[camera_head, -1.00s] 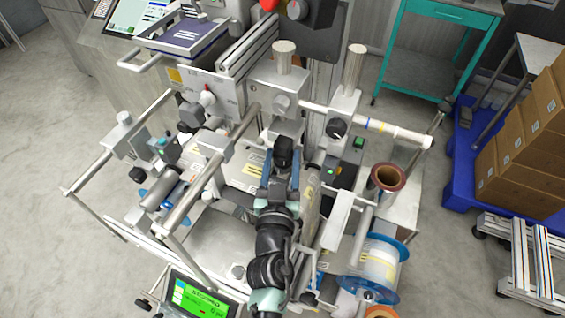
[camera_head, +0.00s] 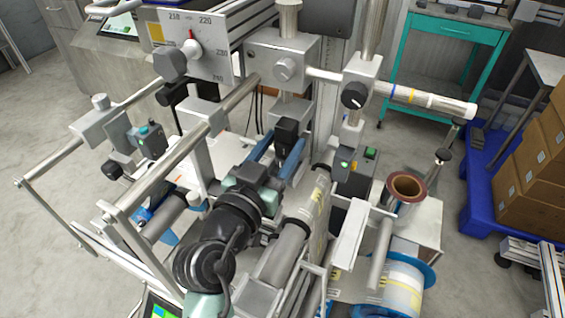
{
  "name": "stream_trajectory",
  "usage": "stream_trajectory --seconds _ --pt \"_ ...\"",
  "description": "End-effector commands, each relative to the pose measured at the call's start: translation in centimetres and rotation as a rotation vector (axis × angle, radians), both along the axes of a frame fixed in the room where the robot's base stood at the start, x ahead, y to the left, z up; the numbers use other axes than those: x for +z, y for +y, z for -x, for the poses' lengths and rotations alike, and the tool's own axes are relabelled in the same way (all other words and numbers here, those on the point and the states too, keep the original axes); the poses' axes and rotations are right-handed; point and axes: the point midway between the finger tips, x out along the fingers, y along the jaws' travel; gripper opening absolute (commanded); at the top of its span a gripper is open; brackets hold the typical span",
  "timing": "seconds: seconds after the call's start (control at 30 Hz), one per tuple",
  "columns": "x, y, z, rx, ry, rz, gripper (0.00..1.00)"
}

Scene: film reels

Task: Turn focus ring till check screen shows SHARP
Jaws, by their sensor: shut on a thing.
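My gripper (camera_head: 282,150) has its two blue fingers on either side of the lower part of a small black camera-like unit (camera_head: 286,130) below the grey clamp block. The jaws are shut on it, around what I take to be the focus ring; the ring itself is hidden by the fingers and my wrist. A green-lit screen (camera_head: 160,311) is cut off at the bottom edge, and its text cannot be read. I cannot tell which is the check screen.
A scale plate with a red pointer (camera_head: 192,45) and grey rails crowd the space around my arm. To the right are a brown-cored roll (camera_head: 405,188), a blue-flanged reel (camera_head: 428,276), a teal bench (camera_head: 440,40) and cartons (camera_head: 535,160) on a blue pallet (camera_head: 482,190).

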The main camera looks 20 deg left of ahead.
Motion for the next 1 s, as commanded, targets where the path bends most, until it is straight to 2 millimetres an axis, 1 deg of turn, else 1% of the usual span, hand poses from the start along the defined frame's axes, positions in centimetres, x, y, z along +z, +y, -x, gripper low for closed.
stream_trajectory --seconds 0.03,0.2,0.53,0.57,0.6,0.67,0.7,0.73,1.0 --pt "-0.14 0.32 -0.02 -0.012 -0.011 -0.004 0.00" --pt "0.14 0.27 0.12 -0.055 -0.009 -0.008 0.00" --pt "0.26 0.22 0.19 -0.063 -0.005 -0.008 0.00" --pt "0.25 0.22 0.19 -0.063 -0.005 -0.008 0.57" --pt "0.24 0.22 0.20 -0.063 -0.005 -0.008 0.64" --pt "0.20 0.21 0.19 -0.063 -0.004 -0.007 0.75" --pt "0.18 0.20 0.19 -0.063 -0.004 -0.007 0.82" --pt "0.16 0.19 0.19 -0.064 -0.004 -0.007 0.85" --pt "0.05 0.15 0.22 -0.065 -0.002 -0.006 0.85"
